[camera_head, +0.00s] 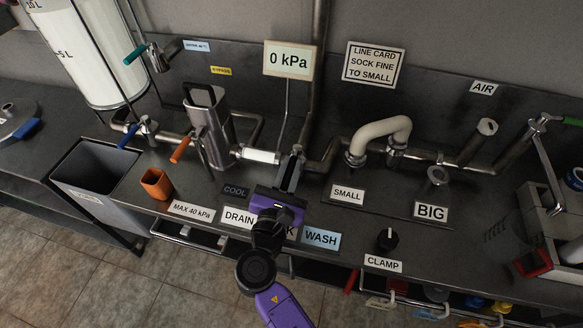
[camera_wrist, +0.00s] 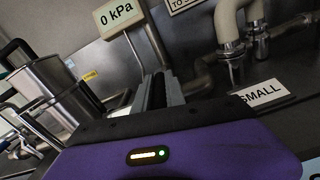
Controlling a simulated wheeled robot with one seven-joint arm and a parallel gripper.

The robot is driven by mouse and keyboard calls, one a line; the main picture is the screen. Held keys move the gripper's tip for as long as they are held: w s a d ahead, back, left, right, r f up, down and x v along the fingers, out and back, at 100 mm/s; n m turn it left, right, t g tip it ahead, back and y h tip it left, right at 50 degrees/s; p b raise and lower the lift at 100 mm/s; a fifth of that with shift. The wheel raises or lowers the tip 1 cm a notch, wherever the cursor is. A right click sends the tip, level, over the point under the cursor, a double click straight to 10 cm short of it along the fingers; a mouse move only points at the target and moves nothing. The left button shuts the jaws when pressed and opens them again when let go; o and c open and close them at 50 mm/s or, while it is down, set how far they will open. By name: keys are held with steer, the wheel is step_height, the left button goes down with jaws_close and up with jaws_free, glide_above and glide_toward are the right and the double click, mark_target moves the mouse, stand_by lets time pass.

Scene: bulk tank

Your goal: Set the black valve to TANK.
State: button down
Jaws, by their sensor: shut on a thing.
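My gripper (camera_head: 290,170) is at the middle of the bench, its purple body over the bench edge and its fingers pointing away at the pipework. In the wrist view its two fingers (camera_wrist: 158,92) are close together. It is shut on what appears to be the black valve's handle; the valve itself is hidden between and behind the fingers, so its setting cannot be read. Below are the DRAIN label (camera_head: 238,217), a mostly covered label ending in K (camera_head: 291,233), and the blue WASH label (camera_head: 321,237).
A 0 kPa display (camera_head: 289,59) stands behind the gripper. A white filter section (camera_head: 261,155) lies left of the fingers. A steel jug-like vessel (camera_head: 208,125) and an orange cup (camera_head: 156,184) stand further left. A cream hose bend (camera_head: 380,135) and a CLAMP knob (camera_head: 387,239) are to the right.

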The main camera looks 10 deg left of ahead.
steer(key=c, duration=1.4)
jaws_free()
steer(key=s, duration=0.7)
steer(key=shift+s+a, duration=0.15)
steer(key=shift+s, duration=0.25)
